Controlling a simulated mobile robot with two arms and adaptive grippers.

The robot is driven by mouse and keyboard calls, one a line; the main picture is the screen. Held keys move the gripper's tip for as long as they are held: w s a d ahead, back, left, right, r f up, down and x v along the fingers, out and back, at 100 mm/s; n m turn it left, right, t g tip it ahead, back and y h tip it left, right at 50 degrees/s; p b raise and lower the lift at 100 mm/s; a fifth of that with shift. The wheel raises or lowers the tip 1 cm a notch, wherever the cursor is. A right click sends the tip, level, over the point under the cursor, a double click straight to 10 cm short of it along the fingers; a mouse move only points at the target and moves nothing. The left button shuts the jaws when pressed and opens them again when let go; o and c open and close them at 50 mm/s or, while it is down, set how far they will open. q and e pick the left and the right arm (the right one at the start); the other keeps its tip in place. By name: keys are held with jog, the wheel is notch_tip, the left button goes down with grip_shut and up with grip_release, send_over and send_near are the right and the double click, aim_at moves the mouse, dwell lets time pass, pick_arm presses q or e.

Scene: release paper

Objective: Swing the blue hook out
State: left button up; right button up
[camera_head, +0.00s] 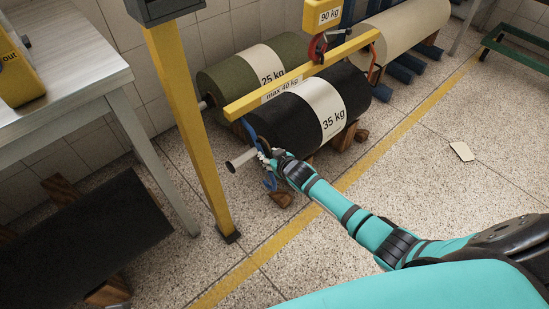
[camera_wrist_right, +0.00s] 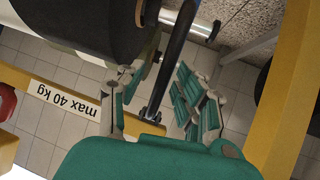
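The blue hook (camera_head: 270,183) hangs from the left end of the yellow lifting beam (camera_head: 300,77), beside the end of the black 35 kg roll (camera_head: 325,105). My right gripper (camera_head: 266,158) is at the hook, close to the roll's metal core end (camera_head: 240,160), and covers part of it. In the right wrist view the hook's dark arm (camera_wrist_right: 172,62) runs between the spread fingers of the right gripper (camera_wrist_right: 160,85) up to a pivot at the beam. The fingers look apart from it; contact is unclear. My left gripper is not in view.
A yellow post (camera_head: 188,120) stands left of the hook. Behind lie a green 25 kg roll (camera_head: 225,85) and a cream roll (camera_head: 400,27). A table (camera_head: 65,70) and a dark roll (camera_head: 85,240) are at left. The floor at right is mostly clear.

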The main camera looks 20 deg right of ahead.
jog(key=v, duration=1.2)
